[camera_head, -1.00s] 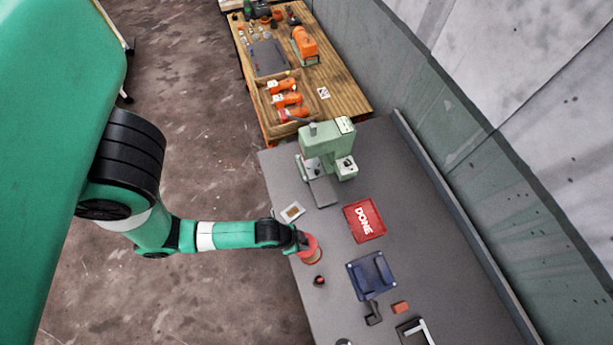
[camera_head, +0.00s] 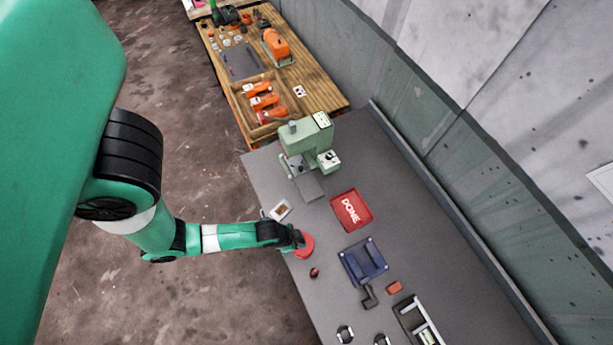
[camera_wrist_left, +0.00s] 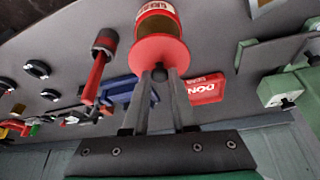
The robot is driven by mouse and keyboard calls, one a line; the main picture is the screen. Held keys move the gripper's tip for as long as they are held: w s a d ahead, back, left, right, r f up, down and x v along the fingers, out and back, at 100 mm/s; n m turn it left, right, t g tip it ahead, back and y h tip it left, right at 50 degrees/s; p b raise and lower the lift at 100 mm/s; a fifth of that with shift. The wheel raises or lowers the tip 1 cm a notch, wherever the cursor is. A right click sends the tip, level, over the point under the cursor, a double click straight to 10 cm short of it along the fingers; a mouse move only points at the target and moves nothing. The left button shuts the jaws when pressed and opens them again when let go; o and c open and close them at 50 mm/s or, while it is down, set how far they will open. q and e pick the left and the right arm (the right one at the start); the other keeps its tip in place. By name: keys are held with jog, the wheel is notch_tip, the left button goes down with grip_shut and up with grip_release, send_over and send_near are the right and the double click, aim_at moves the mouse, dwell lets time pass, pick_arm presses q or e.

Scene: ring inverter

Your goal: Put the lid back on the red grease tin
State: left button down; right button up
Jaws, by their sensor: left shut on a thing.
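My left gripper (camera_head: 298,239) is over the red grease tin (camera_head: 304,250) near the bench's left edge. In the left wrist view its fingers (camera_wrist_left: 158,76) are shut on the small dark knob of the round red lid (camera_wrist_left: 160,54). My right gripper is not in view.
A small red-handled tool (camera_wrist_left: 97,75) stands close beside the tin. A red DONE tray (camera_head: 351,209), a blue box (camera_head: 362,262) and a green press (camera_head: 308,150) stand further onto the grey bench. A white-framed card (camera_head: 280,210) lies near the left edge.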

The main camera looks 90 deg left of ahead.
pick_arm(q)
jog(key=shift+f+b, duration=2.15)
jog(key=shift+f, duration=0.55)
jog(key=shift+r+p, duration=0.1)
jog(key=shift+p, duration=0.2)
jog(key=shift+f, duration=0.2)
jog(key=shift+c, duration=0.8)
grip_release()
